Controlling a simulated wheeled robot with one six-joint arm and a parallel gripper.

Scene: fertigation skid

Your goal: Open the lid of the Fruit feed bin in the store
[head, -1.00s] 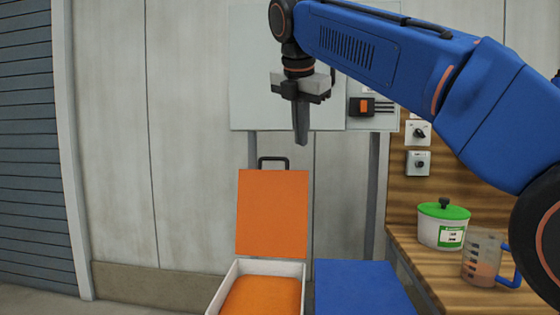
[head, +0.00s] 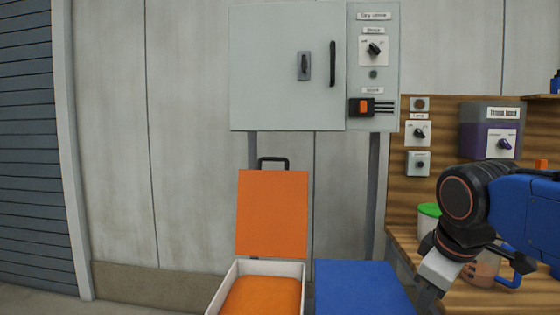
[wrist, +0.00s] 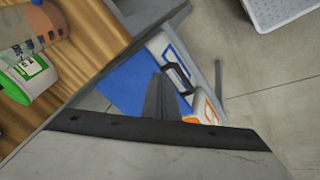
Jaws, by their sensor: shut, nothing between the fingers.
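An orange-lidded bin (head: 222,287) stands at the bottom middle of the head view. Its orange lid (head: 272,213) stands upright, with a black handle on top, and orange contents show inside. A bin with a flat, shut blue lid (head: 362,287) stands beside it on the right. In the wrist view the blue lid (wrist: 128,90) has a black handle (wrist: 178,78) at its front edge. I cannot read which bin is Fruit feed. My gripper (wrist: 158,80) is shut and empty, in front of the blue lid in the wrist view; its tips are cut off in the head view.
A wooden bench (head: 480,292) on the right carries a green-lidded tub (head: 428,212) and a measuring jug (head: 488,268), partly behind my arm. A grey cabinet (head: 285,70) hangs above the bins. A white tray (wrist: 285,10) lies on the floor.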

